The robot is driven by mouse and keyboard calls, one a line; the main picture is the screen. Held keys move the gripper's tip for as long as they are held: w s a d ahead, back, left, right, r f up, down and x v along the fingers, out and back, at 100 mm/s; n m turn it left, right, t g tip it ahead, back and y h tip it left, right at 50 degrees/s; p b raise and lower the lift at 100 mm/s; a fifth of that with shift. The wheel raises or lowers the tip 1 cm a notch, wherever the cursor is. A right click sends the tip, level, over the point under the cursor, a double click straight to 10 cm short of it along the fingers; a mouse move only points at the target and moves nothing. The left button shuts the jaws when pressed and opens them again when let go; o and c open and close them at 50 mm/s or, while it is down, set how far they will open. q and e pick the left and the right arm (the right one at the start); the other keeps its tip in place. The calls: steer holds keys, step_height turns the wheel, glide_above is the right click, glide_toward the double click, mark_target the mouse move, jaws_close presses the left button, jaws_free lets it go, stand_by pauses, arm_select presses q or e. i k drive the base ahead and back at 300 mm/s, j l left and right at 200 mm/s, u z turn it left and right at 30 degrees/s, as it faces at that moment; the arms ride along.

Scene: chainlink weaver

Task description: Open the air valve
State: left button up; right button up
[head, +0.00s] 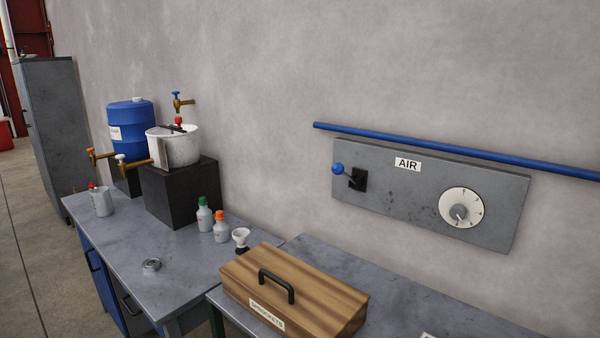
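A grey panel (415,190) labelled AIR (407,164) is mounted on the wall at the right. A lever with a blue ball knob (338,169) sticks out to the left from a black slotted plate (358,180) on the panel's left part. A white round dial (451,217) with a grey pointer knob (458,212) sits on its right part. Neither of my grippers shows in the head view.
A blue pipe (470,153) runs along the wall above the panel. Below stands a grey table with a wooden box (290,289) with a black handle. Left of it, another bench (150,240) carries a blue barrel (131,128), a white pot (174,148), bottles and taps.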

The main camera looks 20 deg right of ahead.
mark_target(338, 168)
steer(key=z, duration=0.4)
steer(key=j+z, duration=0.15)
steer(key=z, duration=0.2)
steer(key=i+j+z, duration=0.1)
steer(key=z, duration=0.3)
